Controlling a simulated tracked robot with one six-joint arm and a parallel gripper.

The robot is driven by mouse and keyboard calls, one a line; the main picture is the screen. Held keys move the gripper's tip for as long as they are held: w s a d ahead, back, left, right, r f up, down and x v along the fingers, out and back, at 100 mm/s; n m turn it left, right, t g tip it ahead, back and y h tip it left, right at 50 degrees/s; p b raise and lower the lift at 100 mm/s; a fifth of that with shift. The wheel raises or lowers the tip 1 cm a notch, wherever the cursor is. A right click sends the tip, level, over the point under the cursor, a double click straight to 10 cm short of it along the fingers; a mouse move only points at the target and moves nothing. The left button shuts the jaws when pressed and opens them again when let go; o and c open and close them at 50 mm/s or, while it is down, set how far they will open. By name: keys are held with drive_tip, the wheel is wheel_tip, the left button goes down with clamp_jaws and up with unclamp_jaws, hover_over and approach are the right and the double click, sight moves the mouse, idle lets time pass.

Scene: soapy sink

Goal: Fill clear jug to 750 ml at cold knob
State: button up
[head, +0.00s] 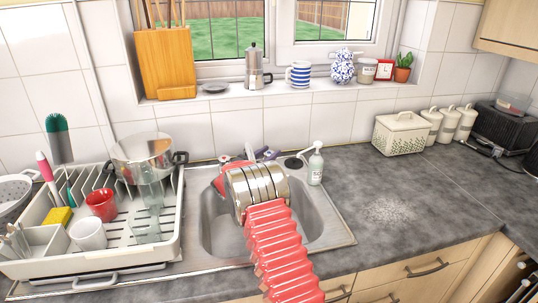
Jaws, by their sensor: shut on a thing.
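My gripper (222,182) is over the left part of the sink basin, mostly hidden behind its own thick metal wrist. Only some red of it shows at the left. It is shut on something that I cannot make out. The tap area behind the sink is largely covered. Small grey-purple parts (267,154) stick up there, perhaps tap knobs; I cannot tell which is cold. A clear vessel (148,195) stands in the dish rack under the pot; I cannot tell whether it is the jug. No water stream or fill level is visible.
The dish rack (100,262) at the left holds a steel pot (147,150), a red mug (101,205) and a white mug (88,235). A soap bottle (315,166) stands behind the sink (315,225). The counter at the right has free room beside a whitish patch (390,211).

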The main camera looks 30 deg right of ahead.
drive_tip(key=o, duration=0.8)
drive_tip(key=shift+a, duration=0.1)
drive_tip(key=v, duration=1.2)
drive_tip(key=shift+f, duration=0.1)
